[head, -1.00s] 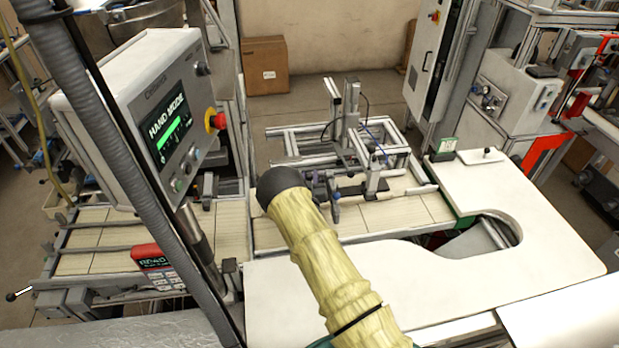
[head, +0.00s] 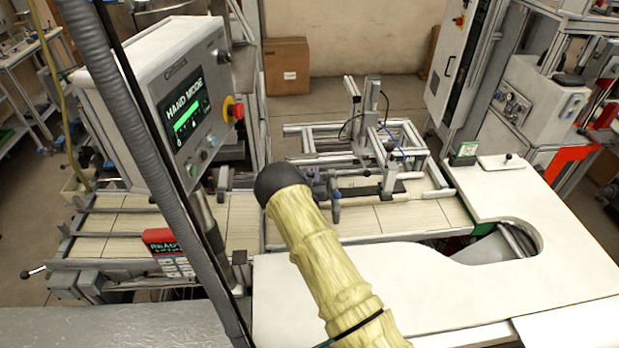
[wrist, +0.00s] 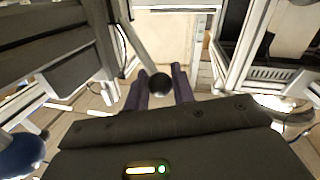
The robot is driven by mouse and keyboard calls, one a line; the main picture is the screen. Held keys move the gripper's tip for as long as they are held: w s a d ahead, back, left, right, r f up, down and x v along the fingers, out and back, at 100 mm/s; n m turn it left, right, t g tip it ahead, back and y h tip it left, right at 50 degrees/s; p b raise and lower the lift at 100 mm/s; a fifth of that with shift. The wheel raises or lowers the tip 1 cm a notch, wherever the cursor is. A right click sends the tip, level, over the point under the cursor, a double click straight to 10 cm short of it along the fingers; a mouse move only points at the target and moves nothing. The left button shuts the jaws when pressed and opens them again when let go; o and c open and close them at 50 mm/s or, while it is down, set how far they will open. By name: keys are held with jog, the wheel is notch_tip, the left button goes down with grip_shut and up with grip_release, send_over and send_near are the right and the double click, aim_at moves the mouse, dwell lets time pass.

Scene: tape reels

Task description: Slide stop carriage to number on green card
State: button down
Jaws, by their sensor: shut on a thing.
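I cannot tell for sure which part is the stop carriage. In the wrist view my gripper (wrist: 159,88) has its two dark purple fingers on either side of a black ball knob (wrist: 159,86) on a grey rod, and is shut on it. In the head view my pale sleeved arm hides most of the gripper.
A control panel reading HAND MODE (head: 187,117) stands at left, with a red keypad box (head: 166,250) below it. The white worktop (head: 390,295) has a curved cutout at right. A cardboard box (head: 287,66) sits on the floor behind.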

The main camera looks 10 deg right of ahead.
jog(key=c, duration=1.2)
grip_release()
jog(key=shift+c, duration=0.2)
jog(key=shift+s+a+f, duration=0.1)
jog(key=shift+s+a, duration=0.1)
jog(key=shift+s, duration=0.3)
jog(key=b+v, duration=0.6)
jog(key=v, duration=1)
jog(key=shift+s+r+b, duration=0.15)
jog(key=shift+r+b, duration=0.05)
jog(key=shift+b, duration=0.1)
